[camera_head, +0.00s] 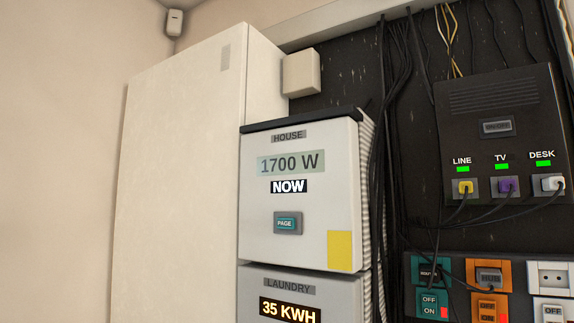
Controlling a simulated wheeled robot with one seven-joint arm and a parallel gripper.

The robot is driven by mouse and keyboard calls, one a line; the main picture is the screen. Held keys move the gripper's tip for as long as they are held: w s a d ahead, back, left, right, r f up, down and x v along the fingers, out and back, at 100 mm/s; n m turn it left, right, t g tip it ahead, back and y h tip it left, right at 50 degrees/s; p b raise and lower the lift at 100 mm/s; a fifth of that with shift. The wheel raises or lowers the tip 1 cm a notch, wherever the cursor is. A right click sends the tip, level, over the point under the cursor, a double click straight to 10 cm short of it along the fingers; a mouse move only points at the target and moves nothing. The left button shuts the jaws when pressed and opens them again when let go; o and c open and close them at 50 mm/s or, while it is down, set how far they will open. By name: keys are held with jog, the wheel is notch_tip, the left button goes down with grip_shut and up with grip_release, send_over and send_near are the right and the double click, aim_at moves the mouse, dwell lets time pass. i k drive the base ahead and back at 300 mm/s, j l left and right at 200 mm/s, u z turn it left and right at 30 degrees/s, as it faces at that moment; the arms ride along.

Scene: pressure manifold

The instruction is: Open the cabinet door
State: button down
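A tall cream panel (178,170) fills the left middle of the head view, with a small grey patch (225,58) near its top right. It looks like the cabinet door standing open at the left of the cabinet, but I cannot tell for sure. The dark back (345,75) of the cabinet is exposed, under a cream top frame (340,18). The panel's lower end and any handle are out of view. My gripper is not in view.
A white HOUSE meter (255,215) reads 1700 W, above a LAUNDRY meter (330,290). A black box (500,95) has LINE, TV and DESK plugs. Black cables (393,150) hang between. Switches and sockets (490,290) sit lower right. Bare wall (60,170) is at left.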

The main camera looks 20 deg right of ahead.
aim_at(176, 259)
jog(key=j+u, duration=0.4)
jog(key=i+j+u, duration=0.2)
jog(key=j+u, duration=0.25)
jog(key=i+j+u, duration=0.15)
jog(key=j+u, duration=0.25)
